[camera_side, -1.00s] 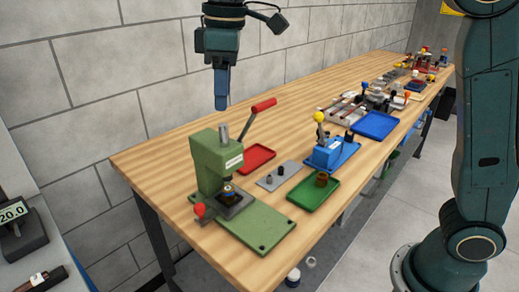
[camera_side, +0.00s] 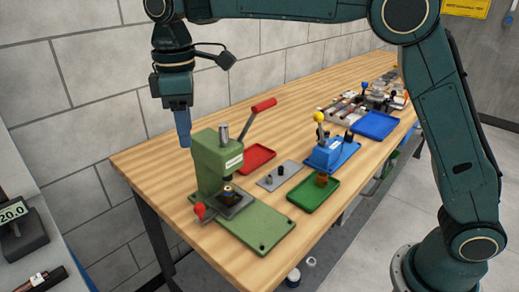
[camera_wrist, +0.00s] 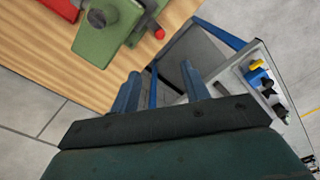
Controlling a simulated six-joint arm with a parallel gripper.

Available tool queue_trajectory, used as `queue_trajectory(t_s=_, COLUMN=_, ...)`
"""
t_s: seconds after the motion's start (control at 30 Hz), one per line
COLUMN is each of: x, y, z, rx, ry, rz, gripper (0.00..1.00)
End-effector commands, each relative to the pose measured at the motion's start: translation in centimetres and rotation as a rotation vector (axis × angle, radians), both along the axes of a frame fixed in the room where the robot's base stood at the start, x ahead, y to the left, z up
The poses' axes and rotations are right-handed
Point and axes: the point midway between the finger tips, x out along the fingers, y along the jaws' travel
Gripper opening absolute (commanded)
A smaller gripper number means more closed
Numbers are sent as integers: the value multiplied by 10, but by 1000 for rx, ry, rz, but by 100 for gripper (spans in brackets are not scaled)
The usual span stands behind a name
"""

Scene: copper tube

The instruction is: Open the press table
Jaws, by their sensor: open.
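The green press (camera_side: 217,162) stands at the near left end of the wooden bench, with its red-gripped lever (camera_side: 263,105) raised to the right. The dark press table (camera_side: 236,206) sits under the ram on the green base and carries a small dark and brass-coloured piece (camera_side: 228,192). A red knob (camera_side: 200,209) sticks out at the table's left side; it also shows in the wrist view (camera_wrist: 159,34). My gripper (camera_side: 184,143) points down, left of the press head and above it, touching nothing. In the wrist view its two blue fingers (camera_wrist: 161,90) are apart with nothing between them.
A red tray (camera_side: 256,157), grey pin plate (camera_side: 278,175), green tray (camera_side: 314,195) and blue fixture (camera_side: 326,153) lie right of the press. The bench's left edge is close below my gripper. A side stand with a display (camera_side: 20,232) is at far left.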

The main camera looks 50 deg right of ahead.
Motion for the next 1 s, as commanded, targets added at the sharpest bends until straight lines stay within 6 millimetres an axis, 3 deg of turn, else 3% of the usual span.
queue_trajectory(t_s=0.3, x=0, y=0, z=-41, rx=-1, ry=2, rz=-1, gripper=46)
queue_trajectory(t_s=0.77, x=0, y=0, z=-54, rx=0, ry=0, rz=-1, gripper=46)
queue_trajectory(t_s=1.0, x=-1, y=-1, z=-75, rx=-1, ry=3, rz=-1, gripper=46)
